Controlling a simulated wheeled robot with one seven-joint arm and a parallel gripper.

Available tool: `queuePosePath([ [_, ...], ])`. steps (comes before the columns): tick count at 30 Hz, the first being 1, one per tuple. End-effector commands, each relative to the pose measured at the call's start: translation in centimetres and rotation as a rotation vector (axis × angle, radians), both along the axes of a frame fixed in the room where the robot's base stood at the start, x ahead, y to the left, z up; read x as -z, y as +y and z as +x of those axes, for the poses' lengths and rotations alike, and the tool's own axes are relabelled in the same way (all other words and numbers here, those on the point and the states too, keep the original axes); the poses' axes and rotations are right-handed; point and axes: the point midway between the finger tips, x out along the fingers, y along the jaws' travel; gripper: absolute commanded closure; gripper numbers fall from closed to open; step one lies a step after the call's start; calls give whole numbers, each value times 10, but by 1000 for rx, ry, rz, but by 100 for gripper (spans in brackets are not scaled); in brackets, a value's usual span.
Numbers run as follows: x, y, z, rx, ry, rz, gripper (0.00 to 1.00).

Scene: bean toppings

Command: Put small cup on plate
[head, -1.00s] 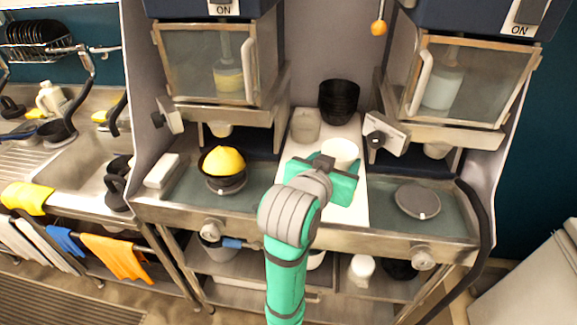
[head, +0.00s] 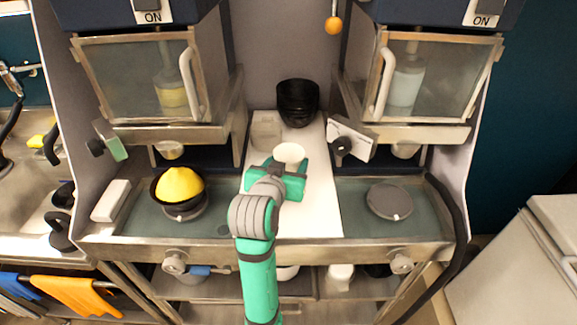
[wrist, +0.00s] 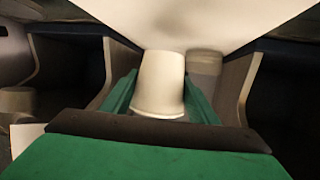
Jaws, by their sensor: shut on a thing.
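My gripper (head: 291,180) is shut on the white small cup (head: 290,153), over the white strip in the middle of the counter. In the wrist view the cup (wrist: 157,85) sits between the two green fingers. Whether it touches the strip I cannot tell. A grey round plate (head: 389,200) lies flat and empty on the right counter section, to the right of my gripper. Another grey disc (head: 186,212) lies at the left, under a black bowl (head: 160,190) heaped with yellow.
A translucent cup (head: 266,130) stands on the white strip (head: 310,215), behind my gripper. Stacked black bowls (head: 298,102) stand at the back. Two dispenser cabinets with glass doors (head: 140,85) (head: 425,85) overhang the counter on both sides. A white block (head: 111,201) lies at the left.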

Motion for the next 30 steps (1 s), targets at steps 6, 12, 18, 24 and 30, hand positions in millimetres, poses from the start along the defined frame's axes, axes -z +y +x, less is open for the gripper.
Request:
queuePosePath([
  [6, 14, 5, 5, -7, 1, -1, 70],
  [12, 40, 6, 6, -10, 4, -2, 70],
  [18, 50, 7, 6, -11, 0, 0, 70],
  [24, 49, 9, 6, -14, 0, 0, 70],
  [30, 52, 6, 7, -9, -1, 0, 34],
])
